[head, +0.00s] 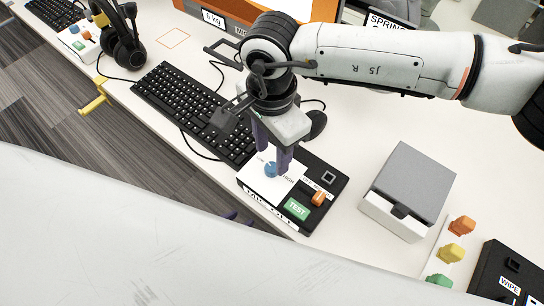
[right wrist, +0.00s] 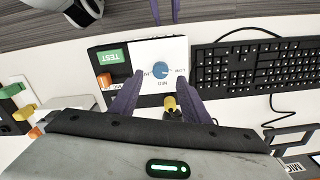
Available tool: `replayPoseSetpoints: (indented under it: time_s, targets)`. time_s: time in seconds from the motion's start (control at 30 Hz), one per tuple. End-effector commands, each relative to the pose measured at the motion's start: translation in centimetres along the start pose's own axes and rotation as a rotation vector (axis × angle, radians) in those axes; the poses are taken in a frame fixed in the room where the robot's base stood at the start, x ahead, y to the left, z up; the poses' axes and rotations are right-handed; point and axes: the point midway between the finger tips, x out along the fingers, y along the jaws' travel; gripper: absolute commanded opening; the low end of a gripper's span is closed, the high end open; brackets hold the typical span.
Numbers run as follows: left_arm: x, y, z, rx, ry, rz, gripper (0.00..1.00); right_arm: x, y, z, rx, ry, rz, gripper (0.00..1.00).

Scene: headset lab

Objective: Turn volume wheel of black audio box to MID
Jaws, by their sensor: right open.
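The black audio box (head: 335,182) lies on the white table, with a blue volume wheel (head: 270,169) on its white panel. The right wrist view shows the wheel (right wrist: 160,70) with LOW, MID and HIGH labels around it; its pointer is too small to read surely. My right gripper (head: 271,160) points down over the wheel. Its purple fingers are apart, one on each side of the wheel in the right wrist view (right wrist: 160,76); contact cannot be told. My left gripper (head: 238,216) is mostly hidden behind my arm; its two fingers (right wrist: 165,12) show apart beyond the box.
The box also bears a green TEST button (head: 296,209) and an orange switch (head: 318,198). A grey-lidded box (head: 412,182) stands to the right, near coloured knobs (head: 452,253).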

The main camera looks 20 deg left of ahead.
Motion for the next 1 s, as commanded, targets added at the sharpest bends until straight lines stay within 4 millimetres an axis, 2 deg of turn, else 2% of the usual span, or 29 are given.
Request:
replayPoseSetpoints:
  time_s: [0.1, 0.3, 0.63, 0.9, 1.0]
  targets:
    - [-0.3, 0.0, -0.2, -0.001, 0.000, 0.000, 0.31, 2.0, 0.0, 0.1, 0.001, -0.003, 0.001, 0.43]
    - [-0.4, 0.0, -0.3, -0.001, 0.000, 0.000, 0.31, 4.1, -0.1, 0.1, 0.002, -0.002, -0.001, 0.43]
    - [-0.4, 0.0, -0.3, 0.000, 0.000, -0.001, 0.31, 4.6, 0.0, 0.1, 0.001, -0.002, -0.001, 0.43]
    - [-0.3, -0.1, -0.5, 0.000, 0.003, -0.002, 0.31, 4.5, 0.0, 0.1, 0.001, -0.002, -0.001, 0.02]
    - [-0.2, -0.1, -0.6, 0.001, 0.005, -0.003, 0.31, 4.5, 0.0, 0.1, 0.003, -0.003, -0.001, 0.02]
